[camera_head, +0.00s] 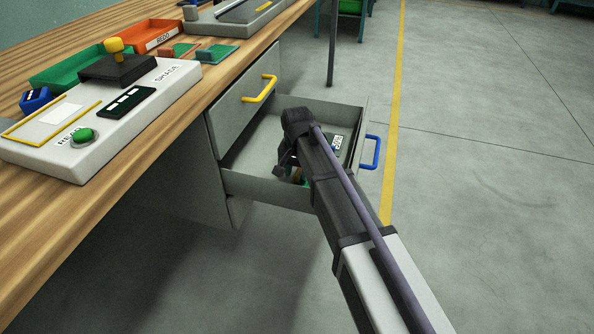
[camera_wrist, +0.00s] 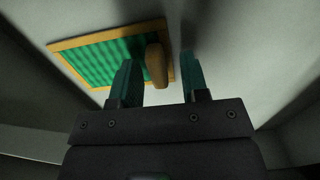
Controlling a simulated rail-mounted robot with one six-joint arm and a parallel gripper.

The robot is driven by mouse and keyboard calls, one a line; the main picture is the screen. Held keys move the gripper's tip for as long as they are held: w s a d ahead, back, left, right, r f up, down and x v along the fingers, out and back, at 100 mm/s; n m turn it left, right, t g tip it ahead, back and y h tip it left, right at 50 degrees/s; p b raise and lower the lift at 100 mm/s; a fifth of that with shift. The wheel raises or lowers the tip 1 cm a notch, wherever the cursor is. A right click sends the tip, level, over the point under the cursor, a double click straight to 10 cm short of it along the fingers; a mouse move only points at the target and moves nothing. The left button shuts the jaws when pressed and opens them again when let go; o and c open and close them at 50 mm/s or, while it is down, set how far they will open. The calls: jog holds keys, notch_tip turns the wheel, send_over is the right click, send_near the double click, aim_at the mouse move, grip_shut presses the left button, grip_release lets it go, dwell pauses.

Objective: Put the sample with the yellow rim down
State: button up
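The sample with the yellow rim (camera_wrist: 85,72) has green ribbed netting in a yellow-orange frame. In the wrist view it lies at upper left on a grey surface, apparently the floor of the open drawer (camera_head: 262,186). Its tan upright handle (camera_wrist: 156,66) stands between the two green fingers of my gripper (camera_wrist: 160,72). A gap shows on the right of the handle and a narrow one on the left, so my gripper looks open. In the head view my gripper (camera_head: 290,165) reaches down inside the drawer; my arm hides most of the sample there.
A dark item with a white label (camera_head: 338,142) lies in the drawer near its blue handle (camera_head: 371,152). A drawer with a yellow handle (camera_head: 260,89) is beside it. The bench carries a control box (camera_head: 60,155), a green tray (camera_head: 82,68) and an orange tray (camera_head: 155,34).

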notch_tip(320, 180, up, 12)
jog(key=p, duration=1.2)
jog(key=shift+r, duration=0.2)
jog(key=s+d+r+n+p, duration=0.1)
jog(key=s+d+r+p, duration=0.8)
jog(key=r+p, duration=0.3)
jog(key=s+d+r+n+p, duration=0.1)
jog(key=s+d+r+p, duration=0.9)
jog(key=d+r+p, duration=0.2)
jog(key=shift+d+r+n+p, duration=0.3)
jog(key=shift+r+p, duration=0.3)
jog(key=shift+p, duration=0.25)
